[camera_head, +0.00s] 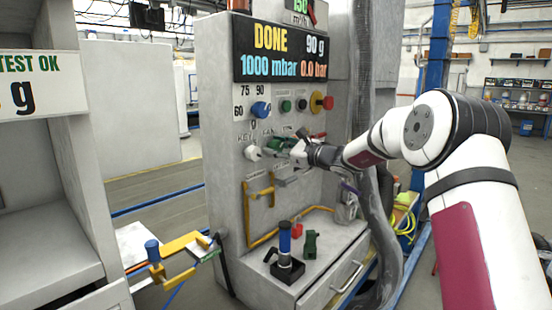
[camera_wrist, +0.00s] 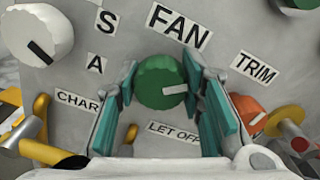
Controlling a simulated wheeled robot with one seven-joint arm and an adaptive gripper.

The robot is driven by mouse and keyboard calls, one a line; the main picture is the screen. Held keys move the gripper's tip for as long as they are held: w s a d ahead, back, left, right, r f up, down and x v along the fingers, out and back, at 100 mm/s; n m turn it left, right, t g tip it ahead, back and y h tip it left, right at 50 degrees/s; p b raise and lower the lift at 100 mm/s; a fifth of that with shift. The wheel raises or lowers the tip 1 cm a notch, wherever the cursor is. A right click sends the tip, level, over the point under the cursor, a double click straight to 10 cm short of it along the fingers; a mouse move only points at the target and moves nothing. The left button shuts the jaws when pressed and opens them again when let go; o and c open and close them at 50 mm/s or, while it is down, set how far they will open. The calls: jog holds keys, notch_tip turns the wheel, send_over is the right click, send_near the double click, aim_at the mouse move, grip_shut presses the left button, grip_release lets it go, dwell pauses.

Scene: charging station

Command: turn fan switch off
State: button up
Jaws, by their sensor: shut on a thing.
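The fan switch is a green round knob (camera_wrist: 158,84) on the grey panel, just below the FAN label (camera_wrist: 178,25) in the wrist view. Its white pointer mark faces right in that view, slightly upward. My gripper (camera_wrist: 160,75) has one teal-padded finger on each side of the knob and is shut on it. In the head view my gripper (camera_head: 290,147) is at the panel front, in the row of knobs below the display, and largely hides the fan switch there.
In the wrist view a white knob (camera_wrist: 24,38) is at the upper left and an orange knob (camera_wrist: 247,114) is close to the right finger. Yellow handles flank the gripper. In the head view a blue knob (camera_head: 260,110) and a red-yellow button (camera_head: 321,102) sit above.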

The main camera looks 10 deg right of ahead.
jog(key=n+b, duration=0.2)
jog(key=b, duration=0.1)
jog(key=n+b, duration=0.2)
jog(key=b, duration=0.1)
jog(key=n+b, duration=0.2)
jog(key=b, duration=0.2)
jog(key=shift+f, duration=0.3)
jog(key=n+b, duration=0.4)
jog(key=b, duration=0.1)
jog(key=shift+r+b, duration=0.15)
jog(key=shift+b, duration=0.25)
jog(key=shift+n, duration=0.5)
jog(key=o, duration=1.2)
jog(key=shift+r, duration=0.1)
jog(key=shift+s, duration=0.15)
jog(key=v, duration=1.1)
jog(key=shift+s+d, duration=0.25)
jog(key=shift+s, duration=0.05)
